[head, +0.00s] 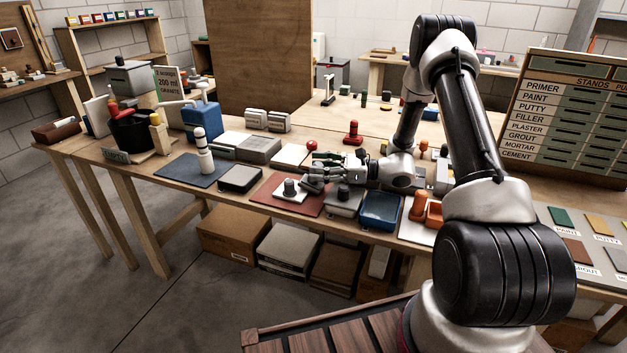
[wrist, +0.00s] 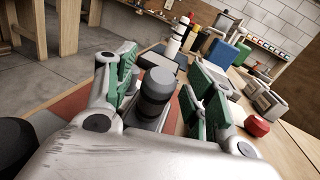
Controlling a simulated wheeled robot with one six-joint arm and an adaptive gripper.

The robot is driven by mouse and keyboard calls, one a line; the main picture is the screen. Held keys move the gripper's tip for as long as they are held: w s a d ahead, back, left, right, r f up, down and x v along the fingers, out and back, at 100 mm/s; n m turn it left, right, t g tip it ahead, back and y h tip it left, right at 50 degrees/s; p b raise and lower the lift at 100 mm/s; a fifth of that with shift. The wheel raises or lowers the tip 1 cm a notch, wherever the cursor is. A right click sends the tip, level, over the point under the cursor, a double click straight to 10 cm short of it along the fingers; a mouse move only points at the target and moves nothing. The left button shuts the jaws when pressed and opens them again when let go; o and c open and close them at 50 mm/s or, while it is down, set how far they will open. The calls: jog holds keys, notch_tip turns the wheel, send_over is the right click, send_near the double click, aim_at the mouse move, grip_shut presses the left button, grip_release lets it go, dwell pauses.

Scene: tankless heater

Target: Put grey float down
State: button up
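The grey float (head: 290,188) has a pale, flat square plate with a dark grey knob. It lies flat on a red-brown mat (head: 267,195) on the bench. In the wrist view its grey knob (wrist: 157,88) stands upright between the green finger pads, with part of the plate hidden by my gripper's body. My gripper (head: 318,166) lies low over the bench, pointing left, just behind and right of the float. In the wrist view the fingers (wrist: 162,80) are spread, with gaps showing on both sides of the knob; nothing appears clamped.
A white bottle-like tool (head: 203,152) stands on a blue mat to the left. A grey block (head: 240,178) and a blue tray (head: 380,209) flank the red-brown mat. A red-knobbed piece (head: 312,145) is behind my gripper. The bench is crowded; little room is free.

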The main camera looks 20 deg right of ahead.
grip_shut()
